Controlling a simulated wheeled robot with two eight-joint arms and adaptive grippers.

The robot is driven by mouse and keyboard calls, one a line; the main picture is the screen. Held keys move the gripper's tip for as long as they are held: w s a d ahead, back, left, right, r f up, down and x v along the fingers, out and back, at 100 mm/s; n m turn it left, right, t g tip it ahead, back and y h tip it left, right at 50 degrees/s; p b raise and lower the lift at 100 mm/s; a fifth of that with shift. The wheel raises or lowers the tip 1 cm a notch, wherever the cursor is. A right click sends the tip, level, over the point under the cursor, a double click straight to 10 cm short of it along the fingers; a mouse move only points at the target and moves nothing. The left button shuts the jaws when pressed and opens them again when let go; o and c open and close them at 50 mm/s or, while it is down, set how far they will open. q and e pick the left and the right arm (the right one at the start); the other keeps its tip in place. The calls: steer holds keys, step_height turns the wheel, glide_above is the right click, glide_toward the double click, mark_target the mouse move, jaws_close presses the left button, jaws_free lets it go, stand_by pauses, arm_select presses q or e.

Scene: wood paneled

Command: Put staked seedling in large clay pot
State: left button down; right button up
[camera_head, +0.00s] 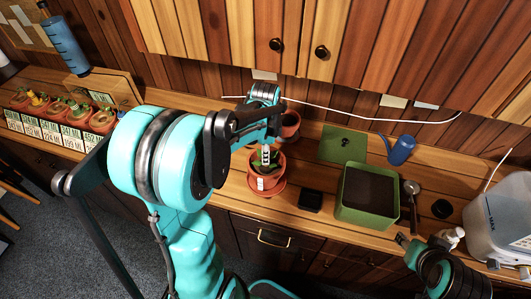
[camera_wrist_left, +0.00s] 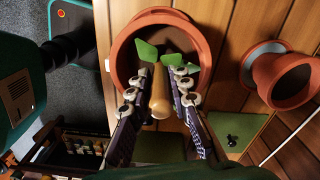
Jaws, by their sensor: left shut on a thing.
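My left gripper (camera_head: 265,158) is shut on the tan stake (camera_wrist_left: 159,95) of the staked seedling, whose green leaves (camera_wrist_left: 147,53) show between and beside the fingers. The large clay pot (camera_head: 268,185) stands on a clay saucer (camera_head: 280,190) on the counter. In the left wrist view the leaves and stake are framed by the pot's round rim (camera_wrist_left: 121,62). I cannot tell whether the seedling's base touches the pot's bottom; it is hidden. Part of my right arm shows at lower right in the head view; its fingertips are not clear.
A smaller clay pot (camera_head: 291,124) stands behind the large one. Several labelled potted plants line the left counter.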

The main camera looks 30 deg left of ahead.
arm_select(q)
steer(key=shift+f+b, duration=0.35)
steer(key=shift+f, duration=0.35)
steer(key=shift+f, duration=0.3)
steer(key=c, duration=1)
jaws_free()
steer(key=shift+r, duration=0.15)
step_height(320, 180, up, 12)
steer(key=shift+f, duration=0.1)
steer(key=shift+s+d+f+b, duration=0.2)
steer(key=shift+d+f+b, duration=0.1)
steer(key=shift+b, duration=0.25)
steer(key=s+d+f+n+t+b, duration=0.7)
steer(key=s+d+f+n+b, duration=0.3)
steer(key=f, duration=0.3)
steer(key=shift+s+n, duration=0.25)
steer(key=shift+n, duration=0.55)
